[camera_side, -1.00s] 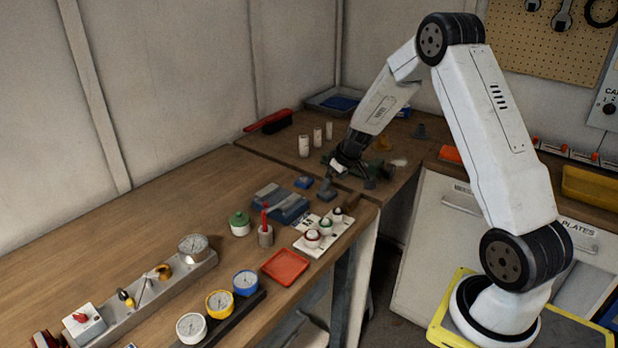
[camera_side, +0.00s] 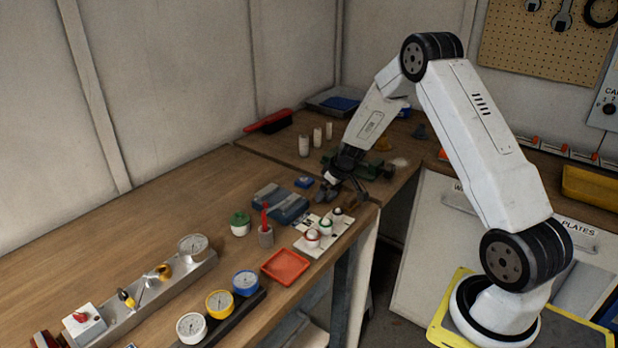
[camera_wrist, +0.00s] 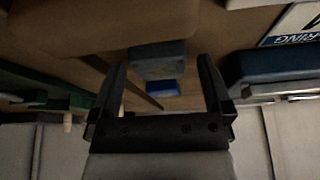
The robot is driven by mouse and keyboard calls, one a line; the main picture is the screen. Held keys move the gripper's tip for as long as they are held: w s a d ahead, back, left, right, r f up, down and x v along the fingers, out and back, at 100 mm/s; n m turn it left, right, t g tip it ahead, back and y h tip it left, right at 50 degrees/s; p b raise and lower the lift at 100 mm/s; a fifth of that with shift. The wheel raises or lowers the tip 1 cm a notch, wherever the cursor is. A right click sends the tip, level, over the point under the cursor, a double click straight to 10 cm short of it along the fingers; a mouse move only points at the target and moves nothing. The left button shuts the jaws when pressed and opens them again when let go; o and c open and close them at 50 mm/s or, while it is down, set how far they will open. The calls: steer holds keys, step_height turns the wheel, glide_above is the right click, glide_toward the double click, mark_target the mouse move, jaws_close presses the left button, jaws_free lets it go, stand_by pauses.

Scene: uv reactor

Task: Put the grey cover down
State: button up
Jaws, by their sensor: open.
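My gripper (camera_side: 343,188) is low over the bench, near the corner by the switch panel. In the wrist view its two dark fingers (camera_wrist: 160,66) are spread apart with nothing clamped between them. A small grey block (camera_wrist: 158,60) shows beyond the fingertips, roughly centred in the gap; it may be the grey cover, but I cannot tell for sure. In the side view a small grey piece (camera_side: 324,194) lies at the left finger, partly hidden by it. I cannot tell whether they touch.
A blue-grey box (camera_side: 281,202) lies left of my gripper, with a small blue block (camera_side: 304,182) behind it. A white panel with round knobs (camera_side: 318,240) lies in front. A green fixture (camera_side: 376,168) stands behind. Bare wood (camera_side: 165,215) lies further left.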

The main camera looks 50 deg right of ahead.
jaws_close()
steer(key=shift+r, duration=0.1)
steer(key=shift+r, duration=0.7)
steer(key=s+a+r, duration=0.5)
steer(key=s+r, duration=0.6)
steer(key=s, duration=0.2)
steer(key=shift+a+r, duration=0.15)
steer(key=shift+r, duration=0.05)
stand_by(0.5)
